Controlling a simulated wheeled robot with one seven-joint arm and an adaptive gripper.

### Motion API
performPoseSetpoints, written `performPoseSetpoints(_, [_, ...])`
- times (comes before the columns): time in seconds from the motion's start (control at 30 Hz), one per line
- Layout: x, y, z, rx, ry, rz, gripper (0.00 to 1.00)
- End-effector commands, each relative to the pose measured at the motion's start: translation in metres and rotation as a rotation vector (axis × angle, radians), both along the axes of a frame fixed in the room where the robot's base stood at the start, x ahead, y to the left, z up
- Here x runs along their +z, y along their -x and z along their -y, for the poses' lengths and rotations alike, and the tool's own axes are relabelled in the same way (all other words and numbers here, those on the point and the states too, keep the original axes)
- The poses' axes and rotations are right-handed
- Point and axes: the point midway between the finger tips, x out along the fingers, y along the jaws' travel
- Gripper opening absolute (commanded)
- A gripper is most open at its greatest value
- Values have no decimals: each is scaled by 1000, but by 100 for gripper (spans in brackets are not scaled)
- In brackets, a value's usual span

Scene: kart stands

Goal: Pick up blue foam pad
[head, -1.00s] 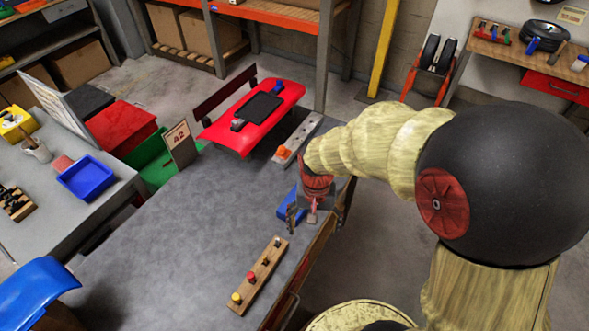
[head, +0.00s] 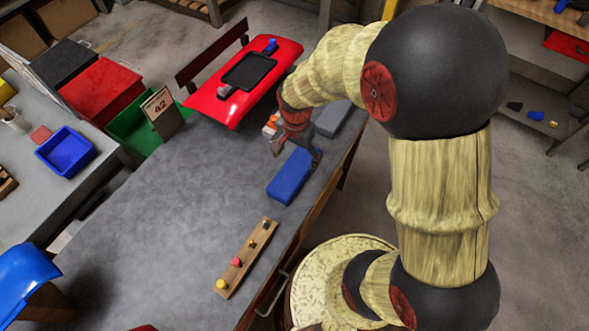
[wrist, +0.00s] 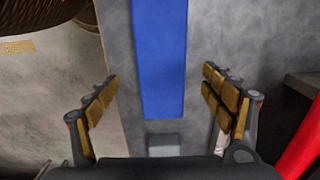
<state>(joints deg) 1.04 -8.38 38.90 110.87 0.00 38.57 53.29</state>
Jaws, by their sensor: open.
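The blue foam pad (head: 290,176) lies flat on the grey table (head: 170,215), near its right edge. In the wrist view the blue foam pad (wrist: 160,55) is a long upright strip, its near end between the lines of my two fingers. My gripper (head: 293,148) is at the pad's far end in the head view. In the wrist view my gripper (wrist: 160,110) is open, with a finger on each side and nothing held. Whether the fingers are above the pad or level with it, I cannot tell.
A wooden strip with coloured knobs (head: 246,258) lies in front of the pad. A grey block (head: 332,118) is behind my gripper, and a red panel with a black tray (head: 245,85) is beyond. A sign (head: 161,108) stands to the left. The table's middle is clear.

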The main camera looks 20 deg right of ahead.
Motion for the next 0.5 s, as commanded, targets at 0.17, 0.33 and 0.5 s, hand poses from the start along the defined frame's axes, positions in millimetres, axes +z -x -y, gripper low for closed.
performPoseSetpoints(0.17, [-19,1,0,-6,0,-2,82])
performPoseSetpoints(0.33, [-31,0,-1,-5,0,-1,82])
performPoseSetpoints(0.5, [-53,-1,-2,-5,0,-3,82])
